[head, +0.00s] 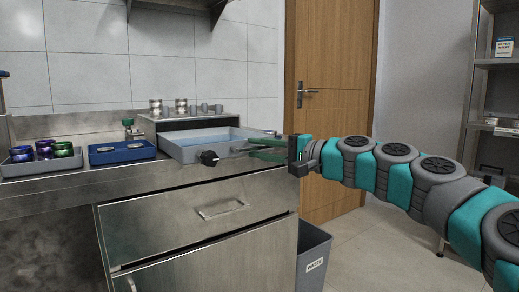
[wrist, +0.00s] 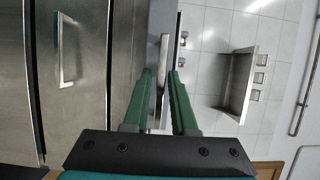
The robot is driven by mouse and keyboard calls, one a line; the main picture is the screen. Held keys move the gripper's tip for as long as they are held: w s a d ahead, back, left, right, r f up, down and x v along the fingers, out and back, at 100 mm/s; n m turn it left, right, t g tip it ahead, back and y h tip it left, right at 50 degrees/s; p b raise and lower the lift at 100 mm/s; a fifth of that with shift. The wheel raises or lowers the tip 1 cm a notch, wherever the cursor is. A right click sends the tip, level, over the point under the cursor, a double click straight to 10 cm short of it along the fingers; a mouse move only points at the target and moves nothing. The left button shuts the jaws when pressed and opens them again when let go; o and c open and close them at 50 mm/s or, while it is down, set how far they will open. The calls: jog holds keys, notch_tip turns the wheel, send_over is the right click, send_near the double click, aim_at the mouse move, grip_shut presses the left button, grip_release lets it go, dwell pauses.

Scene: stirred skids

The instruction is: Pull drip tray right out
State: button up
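The drip tray (head: 190,153) is a shallow grey tray with a pale blue inside, on the steel counter in the head view. It projects forward from a low steel housing (head: 190,124). Gaps show on both sides of the bar. I cannot tell whether this bar is the tray's handle or its edge.
A blue tray (head: 122,154) and a grey tray of coloured cups (head: 40,164) stand to the left on the counter. Below is a drawer with a handle (head: 221,209). A waste bin (head: 313,255) stands at the counter's right end, before a wooden door (head: 335,70).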

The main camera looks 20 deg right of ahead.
jog(key=v, duration=0.8)
dwell(0.4)
jog(key=s+a+f+n+g+h+p, duration=0.1)
jog(key=s+a+f+n+g, duration=0.2)
jog(key=a, duration=0.4)
jog(key=s+a+f+n+g+p, duration=0.1)
jog(key=s+a+f+n+g, duration=0.15)
jog(key=a, duration=0.55)
jog(key=s+a+f+n+g+h+p, duration=0.1)
jog(key=s+a+f+n+g+h, duration=0.15)
jog(key=s+a+f, duration=0.4)
jog(key=s+d+f+n+g+h+p, duration=0.1)
jog(key=s+d+f+g+h, duration=0.2)
jog(key=s+f, duration=0.7)
jog(key=s+d+f+g+h+p, duration=0.2)
jog(key=s+d+f+g+h, duration=0.2)
jog(key=s+d+f, duration=0.4)
jog(key=s+f+h, duration=0.1)
jog(key=s+f, duration=0.1)
jog(key=s, duration=0.1)
jog(key=shift+n, duration=0.4)
